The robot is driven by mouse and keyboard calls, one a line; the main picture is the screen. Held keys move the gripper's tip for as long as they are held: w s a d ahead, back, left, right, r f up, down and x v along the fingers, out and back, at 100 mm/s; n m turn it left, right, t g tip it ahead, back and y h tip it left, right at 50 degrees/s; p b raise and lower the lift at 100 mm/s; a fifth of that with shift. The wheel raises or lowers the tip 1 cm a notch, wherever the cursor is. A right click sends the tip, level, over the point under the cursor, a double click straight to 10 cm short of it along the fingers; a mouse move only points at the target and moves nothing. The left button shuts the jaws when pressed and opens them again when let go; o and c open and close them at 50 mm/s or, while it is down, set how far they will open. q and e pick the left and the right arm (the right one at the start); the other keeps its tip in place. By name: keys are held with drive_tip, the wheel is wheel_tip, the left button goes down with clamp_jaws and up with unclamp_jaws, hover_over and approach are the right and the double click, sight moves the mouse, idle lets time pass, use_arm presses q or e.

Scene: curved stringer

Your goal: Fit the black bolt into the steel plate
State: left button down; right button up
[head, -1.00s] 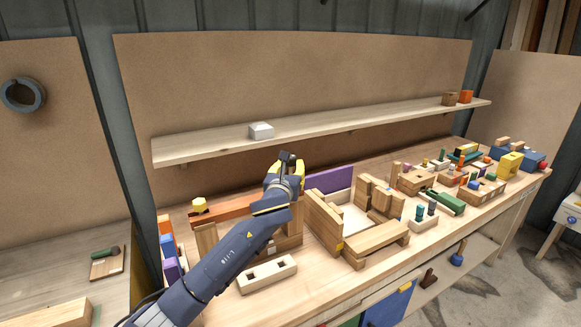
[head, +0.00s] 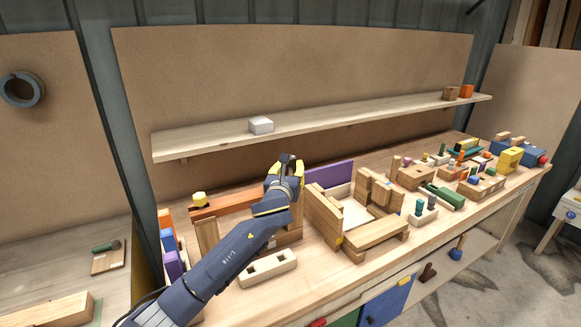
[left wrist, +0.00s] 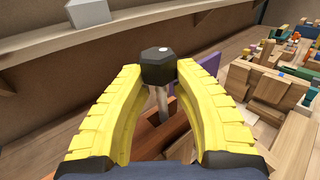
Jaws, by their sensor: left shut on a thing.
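My left gripper (head: 285,172) is shut on the black bolt and holds it above the workbench, in front of the long shelf. In the left wrist view the bolt (left wrist: 158,64) has a black hexagonal head and a pale shank pointing down between the yellow fingers (left wrist: 160,85). In the head view the bolt (head: 287,159) shows only as a small dark shape at the gripper's tip. I cannot pick out a steel plate in either view. My right gripper is not in view.
A white block (head: 261,125) sits on the wall shelf (head: 340,116). Beside my left arm stand a wooden frame (head: 322,215) and a purple panel (head: 330,174). A pale slotted block (head: 267,269) lies near the front.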

use_arm(q)
drive_tip(key=shift+f, duration=1.6)
drive_tip(key=shift+r, duration=0.2)
drive_tip(key=shift+r, duration=2.15)
drive_tip(key=shift+r, duration=0.2)
drive_tip(key=shift+f, duration=2.5)
idle(0.7)
drive_tip(key=c, duration=1.1)
unclamp_jaws()
drive_tip(key=shift+f, duration=0.1)
drive_tip(key=shift+o, duration=0.3)
drive_tip(key=shift+s+f, duration=0.1)
drive_tip(key=shift+f, duration=0.05)
